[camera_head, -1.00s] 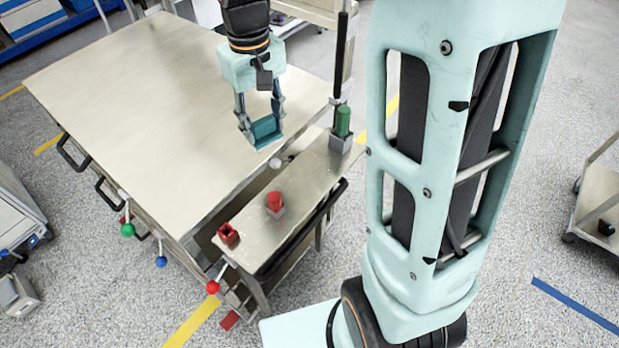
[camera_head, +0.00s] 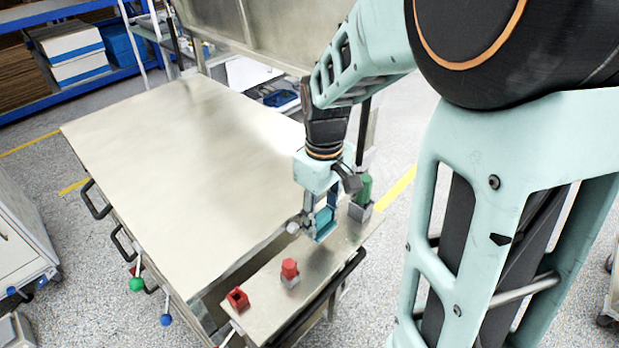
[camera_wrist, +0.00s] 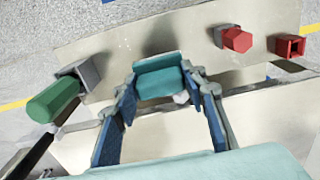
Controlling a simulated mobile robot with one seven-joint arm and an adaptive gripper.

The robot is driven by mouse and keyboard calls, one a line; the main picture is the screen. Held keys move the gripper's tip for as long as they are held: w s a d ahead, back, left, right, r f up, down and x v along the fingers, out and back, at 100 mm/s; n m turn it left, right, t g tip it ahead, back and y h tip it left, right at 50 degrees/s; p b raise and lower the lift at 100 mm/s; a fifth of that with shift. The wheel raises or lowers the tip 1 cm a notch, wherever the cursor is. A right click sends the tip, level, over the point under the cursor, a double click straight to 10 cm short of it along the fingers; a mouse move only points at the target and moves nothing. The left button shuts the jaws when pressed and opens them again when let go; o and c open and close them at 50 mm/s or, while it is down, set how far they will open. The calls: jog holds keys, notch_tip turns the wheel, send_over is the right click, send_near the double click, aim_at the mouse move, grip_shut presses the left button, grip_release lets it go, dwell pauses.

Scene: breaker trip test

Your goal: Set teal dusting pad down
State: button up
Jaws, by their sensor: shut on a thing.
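The teal dusting pad (camera_head: 324,219) is held between the fingertips of my gripper (camera_head: 322,212), above the far part of the narrow side shelf (camera_head: 262,293). In the wrist view, the pad (camera_wrist: 158,78) spans the space between the two blue-lined fingers of my gripper (camera_wrist: 160,88), with the shelf (camera_wrist: 190,32) behind it. My gripper is shut on the pad. I cannot tell whether the pad touches the shelf.
A green cylinder in a grey holder (camera_head: 363,189) stands close to the right of my gripper. A red knob on a grey block (camera_head: 289,269) and a red open box (camera_head: 238,299) sit nearer on the shelf. The large tabletop (camera_head: 190,160) is bare.

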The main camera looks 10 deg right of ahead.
aim_at(328, 225)
jog(key=shift+d+f, duration=0.5)
jog(key=shift+f, duration=0.05)
jog(key=shift+d+f, duration=0.15)
jog(key=shift+f, duration=0.8)
jog(key=shift+d+f, duration=0.1)
jog(key=shift+f, duration=0.8)
jog(key=shift+f, duration=0.2)
jog(key=o, duration=1.1)
jog(key=shift+o, duration=0.2)
jog(key=shift+r, duration=0.15)
notch_tip(328, 225, up, 12)
